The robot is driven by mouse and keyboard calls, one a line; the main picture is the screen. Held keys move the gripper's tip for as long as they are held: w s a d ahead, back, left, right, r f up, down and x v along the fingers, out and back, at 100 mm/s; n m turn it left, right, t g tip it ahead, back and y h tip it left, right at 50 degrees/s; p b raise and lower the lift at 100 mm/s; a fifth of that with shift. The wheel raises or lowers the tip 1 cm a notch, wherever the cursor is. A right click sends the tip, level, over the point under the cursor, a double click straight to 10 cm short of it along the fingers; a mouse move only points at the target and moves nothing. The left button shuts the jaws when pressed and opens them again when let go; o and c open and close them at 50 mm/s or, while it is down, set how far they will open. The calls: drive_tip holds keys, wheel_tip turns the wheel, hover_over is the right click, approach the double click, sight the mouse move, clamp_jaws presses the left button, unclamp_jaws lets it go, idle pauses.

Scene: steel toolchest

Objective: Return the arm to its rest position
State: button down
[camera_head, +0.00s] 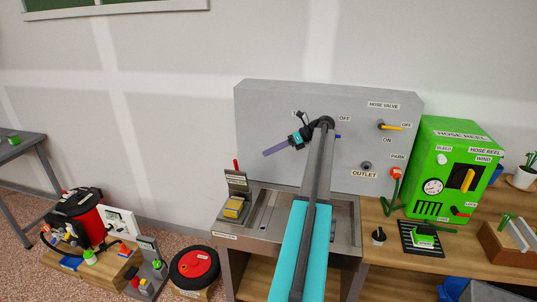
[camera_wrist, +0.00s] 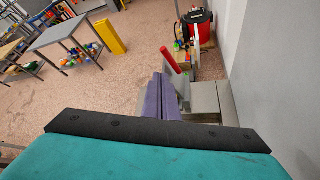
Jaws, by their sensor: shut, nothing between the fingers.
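My arm (camera_head: 300,240), teal and grey, stretches from the bottom of the head view up in front of the grey panel (camera_head: 270,105). My gripper (camera_head: 264,154) has purple fingers and points left and slightly down, above the steel worktop. Its fingers are together and hold nothing. In the wrist view the purple fingers (camera_wrist: 156,78) also lie together, beyond the teal and black wrist housing. The arm hides part of the panel and the worktop.
A small stand with a yellow block (camera_head: 233,207) sits below the gripper. The green hose reel box (camera_head: 450,160), yellow valve handle (camera_head: 391,127) and red-and-green hose fitting (camera_head: 395,175) are to the right. Open floor (camera_wrist: 110,75) shows in the wrist view.

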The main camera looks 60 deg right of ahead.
idle(0.3)
drive_tip(key=w+a+f+n+g, duration=0.25)
drive_tip(key=w+a+f, duration=0.25)
drive_tip(key=a, duration=0.4)
drive_tip(key=w+a+f+n+g, duration=0.1)
drive_tip(key=w+a+f+n, duration=0.4)
drive_tip(key=a, duration=0.4)
drive_tip(key=w+a+f+n+g, duration=0.2)
drive_tip(key=w+a+f, duration=0.4)
drive_tip(key=a, duration=0.3)
drive_tip(key=s+a+f+n+g+h, duration=0.1)
drive_tip(key=a+f+n, duration=0.4)
drive_tip(key=a, duration=0.5)
drive_tip(key=a+f+n+g+h, duration=0.15)
drive_tip(key=a+f+n, duration=0.3)
drive_tip(key=a, duration=0.65)
drive_tip(key=s+a+f+n+g+h, duration=0.15)
drive_tip(key=a+f+n, duration=0.35)
drive_tip(key=a, duration=0.5)
drive_tip(key=s+a+f+n+h, duration=0.35)
drive_tip(key=s+a+n, duration=0.35)
drive_tip(key=a+n, duration=0.55)
drive_tip(key=s+f+m+g+b, duration=0.1)
drive_tip(key=s+f+g+b, duration=0.5)
drive_tip(key=s+f, duration=1.8)
drive_tip(key=shift+s+a+f+g+y, duration=0.35)
drive_tip(key=shift+s+a+f, duration=0.1)
drive_tip(key=shift+s, duration=0.65)
